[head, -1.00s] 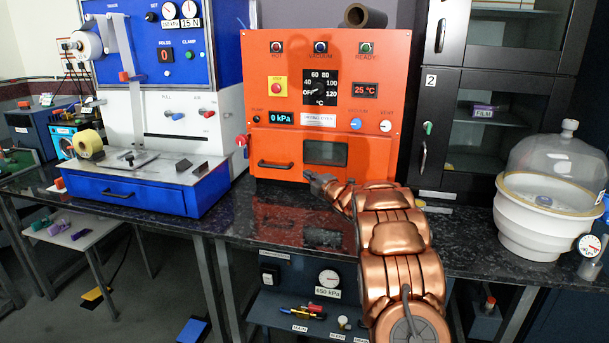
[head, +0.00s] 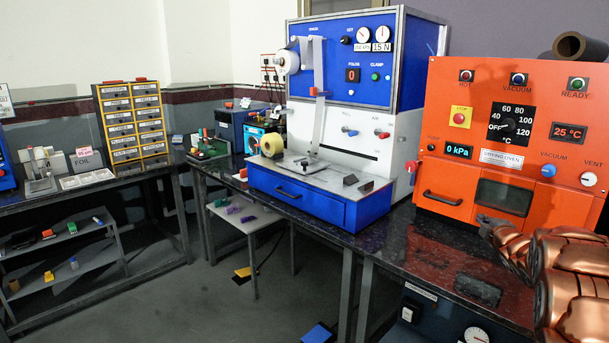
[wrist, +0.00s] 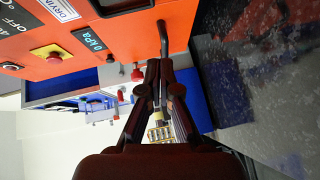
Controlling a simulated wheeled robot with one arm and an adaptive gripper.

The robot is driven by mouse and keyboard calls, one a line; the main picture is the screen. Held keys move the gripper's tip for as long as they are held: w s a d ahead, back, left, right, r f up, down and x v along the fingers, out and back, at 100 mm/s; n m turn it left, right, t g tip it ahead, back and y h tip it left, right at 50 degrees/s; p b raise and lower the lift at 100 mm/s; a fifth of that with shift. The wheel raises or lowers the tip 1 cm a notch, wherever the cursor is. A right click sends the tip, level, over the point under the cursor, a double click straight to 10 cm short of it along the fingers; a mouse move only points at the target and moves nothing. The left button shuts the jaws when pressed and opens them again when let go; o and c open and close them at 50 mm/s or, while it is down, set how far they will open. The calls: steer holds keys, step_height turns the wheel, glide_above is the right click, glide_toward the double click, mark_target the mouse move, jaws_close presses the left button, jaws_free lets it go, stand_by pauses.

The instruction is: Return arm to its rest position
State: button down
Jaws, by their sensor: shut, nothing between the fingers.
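My copper-coloured arm (head: 570,275) reaches in from the lower right of the head view. My gripper (head: 487,223) is at its far end, low in front of the orange drying oven (head: 440,130) and above the dark bench top. In the wrist view my gripper (wrist: 160,75) has its fingertips together with nothing between them. The oven's handle (wrist: 163,40) shows just beyond the fingertips; I cannot tell whether they touch it.
The blue and white machine (head: 345,205) stands left of the oven. A yellow drawer cabinet (head: 132,125) stands on the far-left bench. Open floor (head: 215,290) lies between the benches.

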steer(key=s+a+f+m+g+y, duration=0.1)
steer(key=s+a+f+m+g, duration=0.35)
steer(key=s+a, duration=1.1)
steer(key=s+a+f+m+g+y, duration=0.1)
steer(key=s+a+m+g, duration=0.55)
steer(key=s, duration=1.75)
steer(key=s+a+f+m+g+y, duration=0.1)
steer(key=s+a+f+m+g, duration=0.25)
steer(key=s+a+g, duration=1.15)
steer(key=s+d+r+t+p, duration=0.1)
steer(key=r+t+p, duration=0.3)
steer(key=r+p, duration=0.2)
steer(key=s+d+r+t+p, duration=0.1)
steer(key=s+r+t+p, duration=0.1)
steer(key=r+t+p, duration=0.2)
step_height(320, 180, up, 4)
steer(key=p, duration=0.3)
steer(key=shift+s+d+r, duration=0.25)
steer(key=shift+s+d, duration=0.05)
steer(key=shift+d, duration=0.05)
steer(key=c, duration=1.9)
jaws_free()
